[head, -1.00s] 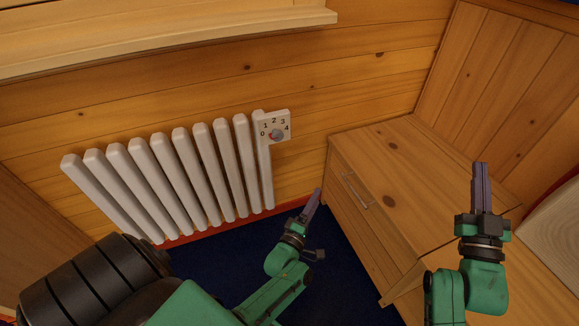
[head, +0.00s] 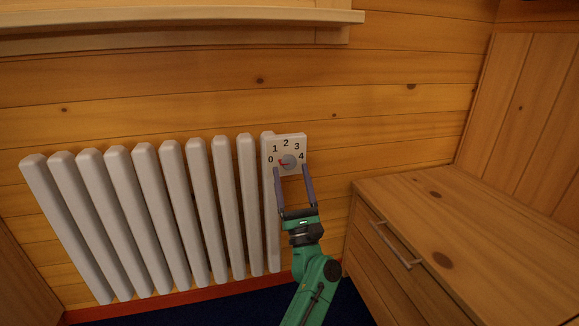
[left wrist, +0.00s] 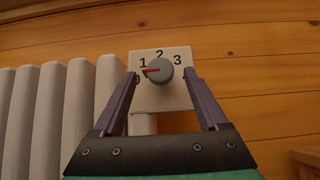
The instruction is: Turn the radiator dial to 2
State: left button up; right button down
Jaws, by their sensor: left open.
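The radiator dial (head: 289,161) is a round grey knob on a white plate (head: 298,143) marked 0 to 4, at the radiator's upper right end. It also shows in the left wrist view (left wrist: 160,75). Its red pointer points left, close to 0 and below the 1. My left gripper (head: 291,172) is open, with its fingertips to either side of the dial and just below it in the head view. I cannot tell whether a finger touches the knob. My right gripper is out of view.
The white ribbed radiator (head: 170,190) stands against the log wall left of the dial. A wooden cabinet (head: 450,215) with a metal handle stands to the right. A pale sill (head: 180,27) juts out above. The wall right of the dial is clear.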

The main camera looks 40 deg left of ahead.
aim_at(290, 166)
pick_arm(q)
jog(key=x, duration=0.3)
jog(key=shift+w+a+r, duration=0.2)
jog(key=shift+a+r, duration=0.05)
grip_shut()
